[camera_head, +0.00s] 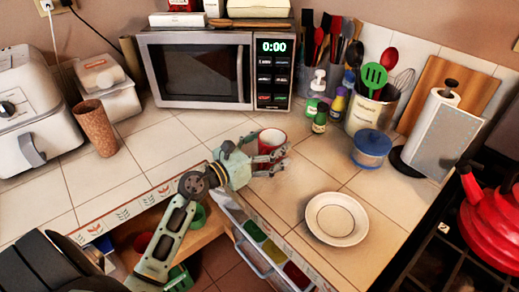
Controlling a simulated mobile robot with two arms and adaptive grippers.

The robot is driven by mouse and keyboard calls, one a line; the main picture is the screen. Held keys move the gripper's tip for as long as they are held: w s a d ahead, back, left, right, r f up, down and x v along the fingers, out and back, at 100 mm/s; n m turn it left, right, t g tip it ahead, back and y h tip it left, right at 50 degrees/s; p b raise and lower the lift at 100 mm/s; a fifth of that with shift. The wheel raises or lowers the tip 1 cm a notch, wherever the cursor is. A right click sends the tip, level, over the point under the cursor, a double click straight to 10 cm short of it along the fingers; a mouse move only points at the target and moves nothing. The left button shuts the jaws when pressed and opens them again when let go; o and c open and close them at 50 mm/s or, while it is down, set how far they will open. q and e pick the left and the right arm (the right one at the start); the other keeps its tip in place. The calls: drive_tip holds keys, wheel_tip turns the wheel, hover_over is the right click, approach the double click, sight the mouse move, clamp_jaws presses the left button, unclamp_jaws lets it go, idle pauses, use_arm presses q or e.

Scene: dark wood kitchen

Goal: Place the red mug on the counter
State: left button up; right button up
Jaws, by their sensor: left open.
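The red mug (272,141) stands upright on the tiled counter (185,140), in front of the microwave. My left arm reaches in from the lower left over the counter edge. My left gripper (282,158) is open, with its fingers at the near side of the mug. The fingers overlap the mug in this view, and I cannot tell whether they touch it. My right gripper is not in view.
A white plate (337,219) lies to the right. A blue-lidded container (371,148) and a utensil pot (368,112) stand behind it. An open drawer (262,242) juts out below the counter edge. A brown cup (96,128) stands at left.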

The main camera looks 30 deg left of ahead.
use_arm(q)
drive_tip(key=b+v, duration=0.3)
drive_tip(key=v, duration=0.7)
drive_tip(key=shift+s+a, duration=0.15)
drive_tip(key=shift+s, duration=0.15)
drive_tip(key=shift+s+a+r, duration=0.15)
drive_tip(key=shift+s+a, duration=0.1)
drive_tip(key=shift+s, duration=0.4)
